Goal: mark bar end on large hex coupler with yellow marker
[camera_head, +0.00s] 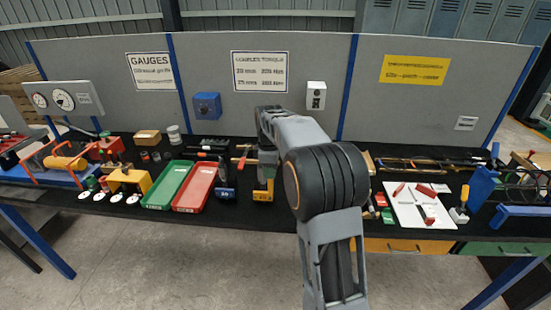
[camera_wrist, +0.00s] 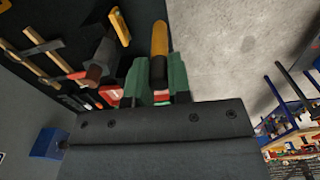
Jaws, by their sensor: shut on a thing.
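In the wrist view my gripper (camera_wrist: 158,78) has its green fingers shut on a yellow marker (camera_wrist: 159,40) with a black section, which points away from the wrist. In the head view my gripper (camera_head: 266,172) is partly hidden by my arm, above the bench near a yellow block (camera_head: 263,196). A dark, thick piece (camera_wrist: 101,62) lies left of the marker in the wrist view, apart from it. It may be the large hex coupler, but I cannot tell for sure. I cannot make out the bar end clearly.
A green tray (camera_head: 166,186) and a red tray (camera_head: 195,187) lie left of my arm, next to a blue-based stand (camera_head: 226,194). A white board (camera_head: 419,205) with red pieces lies to the right. Long bars (camera_head: 430,166) lie behind it. The floor in front is clear.

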